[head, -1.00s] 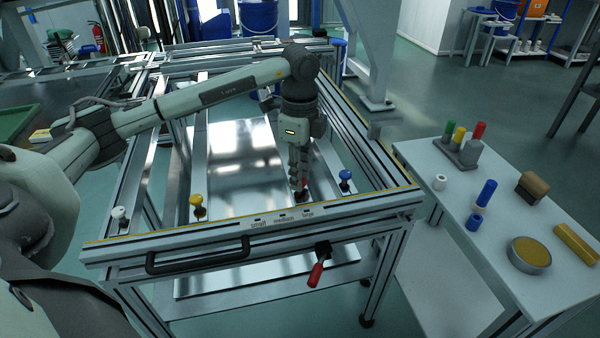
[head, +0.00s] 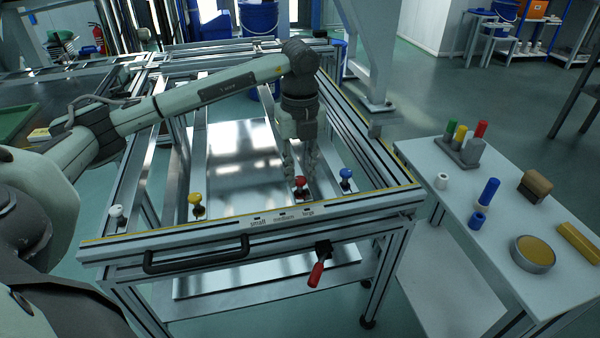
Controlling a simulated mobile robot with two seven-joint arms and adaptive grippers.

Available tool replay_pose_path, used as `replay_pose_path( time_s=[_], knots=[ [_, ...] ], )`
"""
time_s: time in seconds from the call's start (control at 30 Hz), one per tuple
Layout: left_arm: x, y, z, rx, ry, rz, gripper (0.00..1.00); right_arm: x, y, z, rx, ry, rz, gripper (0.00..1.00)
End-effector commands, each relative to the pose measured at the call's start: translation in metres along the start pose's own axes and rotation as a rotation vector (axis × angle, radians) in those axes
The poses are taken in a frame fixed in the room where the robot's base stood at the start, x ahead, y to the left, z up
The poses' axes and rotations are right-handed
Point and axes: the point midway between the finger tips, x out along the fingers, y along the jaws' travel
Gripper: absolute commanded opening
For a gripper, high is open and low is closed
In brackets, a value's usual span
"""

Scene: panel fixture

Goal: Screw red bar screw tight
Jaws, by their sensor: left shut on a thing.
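My left gripper (head: 301,178) points down from above and is shut on the red bar screw. Its fingers are spread to both sides of the red head, and the head shows between them. How deep the thread sits cannot be seen. My right gripper is not in view.
A blue screw (head: 346,175) stands close to the right. A yellow screw (head: 195,200) and a white screw (head: 117,212) stand to the left. A black handle (head: 197,255) and a red lever (head: 316,273) are on the front. A side table (head: 455,215) holds coloured parts.

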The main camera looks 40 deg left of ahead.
Motion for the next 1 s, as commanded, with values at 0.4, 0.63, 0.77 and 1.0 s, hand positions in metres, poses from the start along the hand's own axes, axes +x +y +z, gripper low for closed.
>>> replay_pose_path(
  time_s=[0.4,0.63,0.77,1.0],
  knots=[
    [0.001,0.000,-0.001,0.396,0.001,-0.002,0.00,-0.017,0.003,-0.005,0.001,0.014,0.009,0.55],
    [0.000,0.000,0.000,0.614,0.001,-0.002,0.00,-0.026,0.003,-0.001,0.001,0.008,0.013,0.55],
    [0.001,0.001,0.000,0.737,0.001,-0.001,0.00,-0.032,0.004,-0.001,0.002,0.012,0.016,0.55],
    [0.001,0.001,0.000,0.965,0.001,0.000,0.00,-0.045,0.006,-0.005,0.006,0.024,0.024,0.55]
  ],
)
